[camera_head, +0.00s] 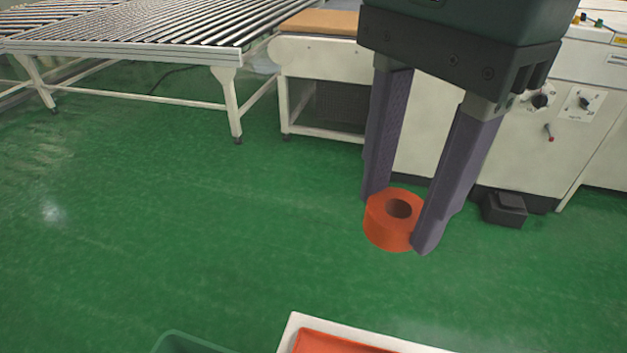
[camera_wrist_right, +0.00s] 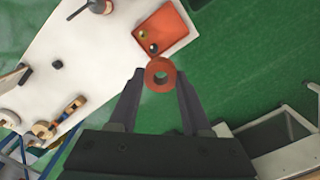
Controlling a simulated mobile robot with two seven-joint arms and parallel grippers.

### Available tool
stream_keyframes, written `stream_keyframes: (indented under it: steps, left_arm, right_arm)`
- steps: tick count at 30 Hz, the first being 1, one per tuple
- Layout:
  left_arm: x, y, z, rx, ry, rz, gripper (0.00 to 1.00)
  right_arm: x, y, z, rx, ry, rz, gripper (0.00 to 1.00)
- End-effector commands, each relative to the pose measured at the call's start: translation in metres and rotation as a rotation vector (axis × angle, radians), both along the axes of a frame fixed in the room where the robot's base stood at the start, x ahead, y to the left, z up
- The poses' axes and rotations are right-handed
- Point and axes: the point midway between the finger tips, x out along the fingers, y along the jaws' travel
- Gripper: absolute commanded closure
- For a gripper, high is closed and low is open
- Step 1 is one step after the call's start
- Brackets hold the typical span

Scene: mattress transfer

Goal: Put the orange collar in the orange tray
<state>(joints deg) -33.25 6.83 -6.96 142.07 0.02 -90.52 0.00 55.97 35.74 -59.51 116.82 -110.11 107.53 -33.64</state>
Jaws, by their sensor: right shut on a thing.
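The orange collar (camera_head: 377,226) is a short thick ring with a round hole. My right gripper (camera_head: 397,222) is shut on it, one fingertip on each side, and holds it up in the air. In the right wrist view the collar (camera_wrist_right: 150,74) sits between the fingertips of the right gripper (camera_wrist_right: 160,76). The orange tray (camera_head: 325,343) shows only in part at the bottom edge of the head view. In the right wrist view the orange tray (camera_wrist_right: 176,23) lies on a white table, just beyond the collar, with two small round things in it. My left gripper is not in view.
The white table (camera_wrist_right: 80,50) bears several small objects, among them a wooden piece (camera_wrist_right: 72,108). A green bin edge (camera_head: 185,343) shows at the bottom. A roller conveyor (camera_head: 150,45) and white machines (camera_head: 520,135) stand behind. The green floor between is clear.

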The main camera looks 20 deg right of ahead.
Motion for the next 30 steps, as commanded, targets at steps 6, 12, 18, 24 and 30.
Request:
stream_keyframes:
  steps: [6,12,18,24,30]
  left_arm:
    - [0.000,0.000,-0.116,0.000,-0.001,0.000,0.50]
    - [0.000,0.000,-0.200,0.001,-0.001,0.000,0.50]
    - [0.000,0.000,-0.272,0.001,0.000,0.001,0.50]
    - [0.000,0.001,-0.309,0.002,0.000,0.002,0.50]
    - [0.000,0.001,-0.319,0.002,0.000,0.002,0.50]
  right_arm:
    - [0.011,0.013,-0.087,-0.003,0.008,-0.355,1.00]
    - [0.018,0.024,-0.143,-0.012,0.014,-0.681,1.00]
    - [0.021,0.033,-0.189,-0.022,0.015,-0.979,1.00]
    - [0.021,0.039,-0.211,-0.031,0.013,-1.168,1.00]
    - [0.020,0.040,-0.225,-0.036,0.016,-1.229,1.00]
